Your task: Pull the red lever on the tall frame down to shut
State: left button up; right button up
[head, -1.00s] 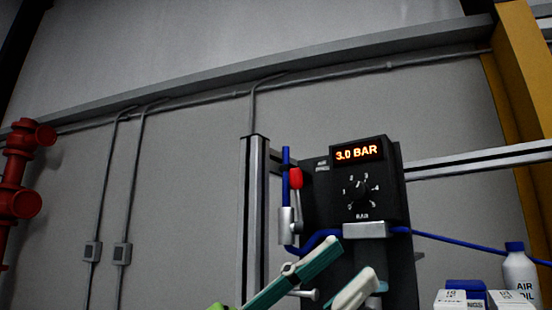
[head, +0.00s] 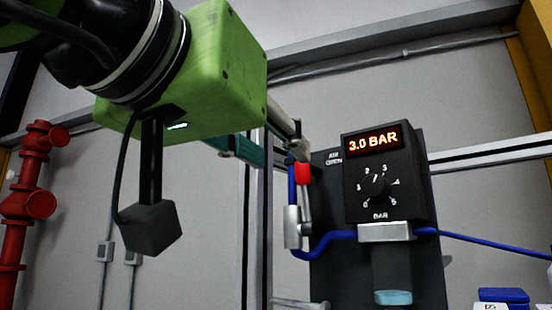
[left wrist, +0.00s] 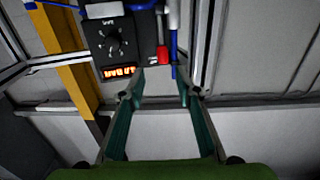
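The red lever (head: 302,173) points upward beside a silver valve body (head: 292,228) on the blue tube, at the tall metal frame (head: 257,235). My left gripper (head: 294,142) reaches in from the upper left, with its fingertips close above the red knob. In the left wrist view, which is turned upside down, the two teal fingers (left wrist: 161,80) are spread apart. The red knob (left wrist: 162,54) shows beyond the gap between the tips. I cannot tell whether a finger touches it. My right gripper is not in view.
A black regulator panel (head: 385,175) reading 3.0 BAR stands just right of the lever. Blue tubing (head: 480,241) runs off to the right. Red pipework (head: 28,205) stands at the far left. A blue box (head: 503,296) sits at the lower right.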

aim_at(300, 170)
pick_arm(q)
jog(key=p+x, duration=0.1)
jog(key=x, duration=0.3)
jog(key=p+x, duration=0.1)
jog(key=x, duration=0.4)
jog(key=shift+w+a+r, duration=0.2)
jog(key=shift+r, duration=0.05)
jog(key=shift+p+x, duration=0.35)
jog(key=shift+x, duration=0.8)
jog(key=shift+f, duration=0.1)
jog(key=c, duration=0.5)
